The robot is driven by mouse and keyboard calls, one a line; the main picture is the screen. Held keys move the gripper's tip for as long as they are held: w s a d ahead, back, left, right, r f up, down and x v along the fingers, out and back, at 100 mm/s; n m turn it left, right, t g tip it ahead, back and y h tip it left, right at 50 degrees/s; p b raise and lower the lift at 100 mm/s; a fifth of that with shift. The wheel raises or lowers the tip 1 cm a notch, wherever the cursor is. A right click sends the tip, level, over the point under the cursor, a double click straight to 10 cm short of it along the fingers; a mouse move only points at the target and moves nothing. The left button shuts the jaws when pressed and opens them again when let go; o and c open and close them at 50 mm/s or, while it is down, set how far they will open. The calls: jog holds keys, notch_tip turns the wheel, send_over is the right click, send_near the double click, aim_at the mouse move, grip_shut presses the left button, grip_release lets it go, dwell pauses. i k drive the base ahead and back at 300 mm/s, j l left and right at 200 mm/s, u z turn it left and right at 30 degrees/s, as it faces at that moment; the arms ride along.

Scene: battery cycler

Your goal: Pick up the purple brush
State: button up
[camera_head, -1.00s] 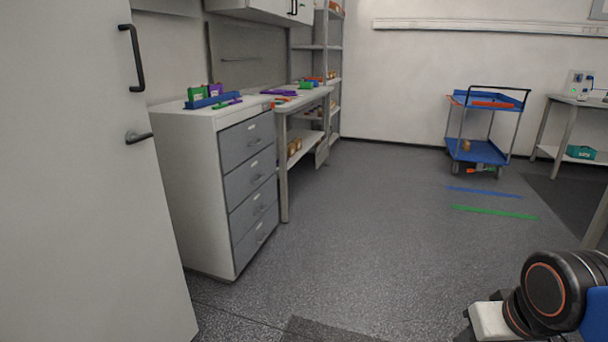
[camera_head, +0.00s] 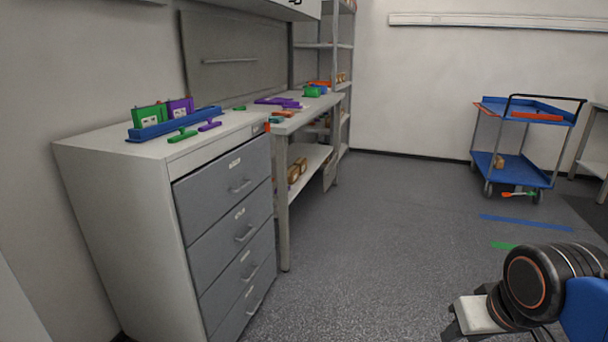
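Small purple brush-like tools show on the left side. One purple T-shaped tool (camera_head: 210,125) lies on the drawer cabinet top, beside a green one (camera_head: 182,135). Larger purple items (camera_head: 277,101) lie on the bench behind the cabinet. Which of these is the purple brush I cannot tell at this size. My arm shows at the lower right, far from all of them.
A drawer cabinet (camera_head: 112,205) stands at left, with a blue rack (camera_head: 175,124) on top. A bench (camera_head: 318,108) and shelf unit (camera_head: 345,60) stand behind it. A blue trolley (camera_head: 522,175) is at the right back. The floor (camera_head: 370,235) between is clear.

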aim_at(294, 106)
jog(key=i+u, duration=0.15)
jog(key=i, duration=0.7)
jog(key=i+l+u, duration=0.15)
jog(key=i, duration=0.7)
jog(key=i+j+z, duration=0.1)
jog(key=z, duration=1.1)
jog(key=u, duration=1.25)
jog(key=i, duration=0.05)
